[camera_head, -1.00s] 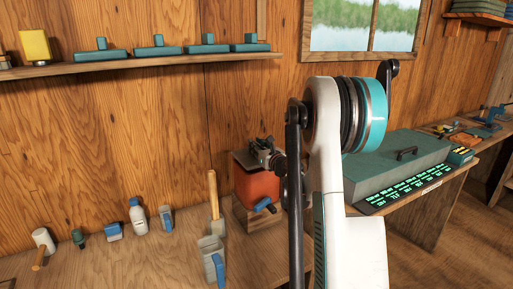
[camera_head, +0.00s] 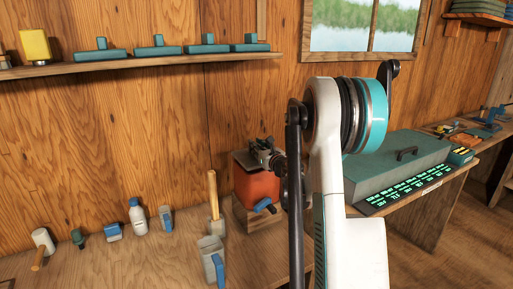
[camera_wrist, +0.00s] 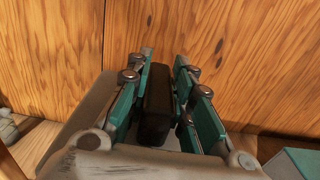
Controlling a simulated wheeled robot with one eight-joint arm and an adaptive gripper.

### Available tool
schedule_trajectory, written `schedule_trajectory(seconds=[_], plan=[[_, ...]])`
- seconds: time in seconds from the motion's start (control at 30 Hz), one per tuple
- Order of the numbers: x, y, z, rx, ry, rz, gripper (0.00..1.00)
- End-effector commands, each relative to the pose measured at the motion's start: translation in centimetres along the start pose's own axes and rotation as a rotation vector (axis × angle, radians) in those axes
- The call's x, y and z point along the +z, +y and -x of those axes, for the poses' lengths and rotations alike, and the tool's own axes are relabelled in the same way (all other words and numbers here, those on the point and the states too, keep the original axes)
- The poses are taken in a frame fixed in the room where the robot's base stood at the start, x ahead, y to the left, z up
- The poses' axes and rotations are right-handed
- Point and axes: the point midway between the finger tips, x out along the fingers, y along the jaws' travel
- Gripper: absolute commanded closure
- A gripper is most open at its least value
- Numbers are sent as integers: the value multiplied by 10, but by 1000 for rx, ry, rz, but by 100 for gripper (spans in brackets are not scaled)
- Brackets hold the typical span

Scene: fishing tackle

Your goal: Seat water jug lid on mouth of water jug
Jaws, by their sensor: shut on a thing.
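The water jug (camera_head: 256,187) is an orange-red box-like vessel with a blue spigot (camera_head: 263,205). It stands on a wooden block, partly hidden on the right by my arm. The water jug lid (camera_head: 241,158) is dark grey and lies across the top of the jug in the head view. My gripper (camera_head: 265,157) is just over it. In the wrist view my gripper (camera_wrist: 160,92) is shut on the lid's dark handle (camera_wrist: 157,105). The lid's grey surface (camera_wrist: 88,97) spreads below the fingers. The jug's mouth is hidden, and I cannot tell whether the lid is fully down on it.
A grey mug-like container (camera_head: 210,252) with a blue handle, a white bottle (camera_head: 138,217) and several small items stand on the bench to the left. A green tackle box (camera_head: 400,165) is at right. The plank wall is close behind the jug.

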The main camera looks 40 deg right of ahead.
Motion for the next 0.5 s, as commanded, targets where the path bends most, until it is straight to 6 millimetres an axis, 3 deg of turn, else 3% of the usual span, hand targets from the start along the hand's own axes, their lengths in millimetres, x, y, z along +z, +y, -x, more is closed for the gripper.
schedule_trajectory(seconds=[0.5], plan=[[-13, 0, 0, 0, 0, 0, 100]])
